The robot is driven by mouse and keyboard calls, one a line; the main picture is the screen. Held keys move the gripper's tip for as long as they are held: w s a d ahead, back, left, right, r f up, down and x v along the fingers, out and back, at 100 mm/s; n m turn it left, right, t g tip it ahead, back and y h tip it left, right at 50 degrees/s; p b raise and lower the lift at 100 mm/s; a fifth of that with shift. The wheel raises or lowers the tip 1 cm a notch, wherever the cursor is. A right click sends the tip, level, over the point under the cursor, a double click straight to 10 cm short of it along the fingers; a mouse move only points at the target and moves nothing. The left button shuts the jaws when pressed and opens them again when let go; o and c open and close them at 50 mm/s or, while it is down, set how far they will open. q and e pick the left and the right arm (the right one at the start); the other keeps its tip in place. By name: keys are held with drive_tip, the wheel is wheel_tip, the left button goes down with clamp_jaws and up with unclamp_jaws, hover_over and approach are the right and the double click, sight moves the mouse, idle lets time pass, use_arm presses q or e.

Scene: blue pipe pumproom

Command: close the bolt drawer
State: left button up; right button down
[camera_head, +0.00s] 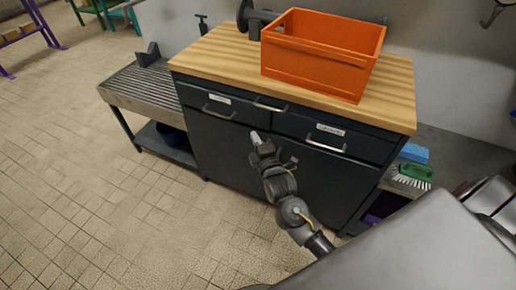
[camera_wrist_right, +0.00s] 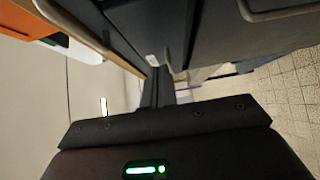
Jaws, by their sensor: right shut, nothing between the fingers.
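A dark cabinet (camera_head: 235,155) with a wooden top has a left drawer (camera_head: 190,97) and a right drawer (camera_head: 365,147) side by side under the top. Each front carries a small white label too small to read, so I cannot tell which is the bolt drawer. The left drawer has a bar handle (camera_head: 218,113) and the right one has another (camera_head: 325,146). A further handle (camera_head: 270,104) shows between them. How far either drawer stands out is unclear. My right gripper (camera_head: 256,138) is shut and empty, in front of the cabinet just below the drawers' meeting point. My left gripper is out of view.
An orange crate (camera_head: 315,65) stands on the wooden top (camera_head: 225,50). A slatted metal bench (camera_head: 145,85) is at the left. A green brush (camera_head: 414,172) and a blue block (camera_head: 413,152) lie at the right. The tiled floor (camera_head: 80,170) at left is clear.

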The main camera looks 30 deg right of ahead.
sight(252, 116)
drive_tip(key=shift+w+d, duration=0.6)
drive_tip(key=shift+w, duration=0.45)
drive_tip(key=shift+w+d, duration=0.55)
drive_tip(key=shift+w, duration=0.55)
drive_tip(key=shift+w+d, duration=0.6)
drive_tip(key=shift+w, duration=0.45)
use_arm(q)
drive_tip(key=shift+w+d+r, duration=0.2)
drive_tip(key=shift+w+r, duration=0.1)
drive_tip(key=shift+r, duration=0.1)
